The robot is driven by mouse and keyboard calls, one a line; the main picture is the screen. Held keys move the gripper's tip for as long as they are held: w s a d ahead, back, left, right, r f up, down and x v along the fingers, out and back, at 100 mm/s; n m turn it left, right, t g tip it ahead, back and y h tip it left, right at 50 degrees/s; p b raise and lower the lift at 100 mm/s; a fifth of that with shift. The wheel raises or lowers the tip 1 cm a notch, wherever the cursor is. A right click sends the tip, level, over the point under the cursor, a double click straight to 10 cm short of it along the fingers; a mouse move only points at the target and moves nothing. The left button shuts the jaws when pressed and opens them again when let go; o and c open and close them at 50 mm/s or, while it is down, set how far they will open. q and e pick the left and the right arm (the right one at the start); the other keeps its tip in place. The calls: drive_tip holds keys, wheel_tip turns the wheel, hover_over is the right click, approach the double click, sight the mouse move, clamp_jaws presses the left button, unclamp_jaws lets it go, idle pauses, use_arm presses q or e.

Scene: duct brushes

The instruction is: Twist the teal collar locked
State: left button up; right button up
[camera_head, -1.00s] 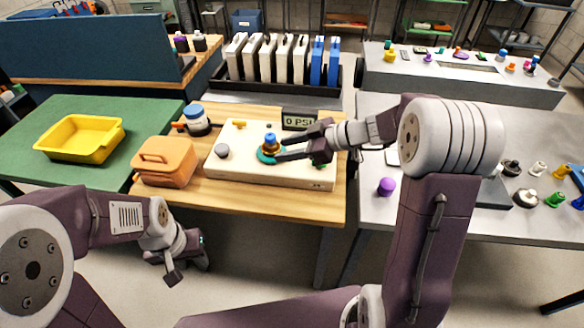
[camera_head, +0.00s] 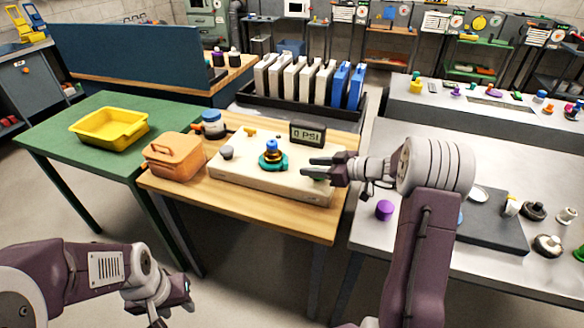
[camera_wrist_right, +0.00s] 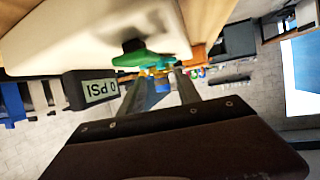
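The teal collar (camera_head: 273,163) sits around the base of a brass-and-black fitting with a blue top (camera_head: 271,146), on the cream panel (camera_head: 272,186). My right gripper (camera_head: 311,168) is to the right of the collar, fingers pointing at it, apart from it and empty. In the right wrist view its two fingers (camera_wrist_right: 161,93) are spread. My left gripper (camera_head: 174,310) hangs low in front of the tables, fingers apart and empty.
A display (camera_head: 307,132) reading 0 PSI stands behind the collar. A grey knob (camera_head: 227,153) is on the panel's left. An orange case (camera_head: 174,156) and a blue-lidded jar (camera_head: 213,124) stand left of the panel. A purple cylinder (camera_head: 384,210) is on the grey table at right.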

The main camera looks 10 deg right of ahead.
sight(292, 173)
drive_tip(key=x, duration=0.8)
drive_tip(key=shift+f+p, duration=0.1)
drive_tip(key=shift+p, duration=0.25)
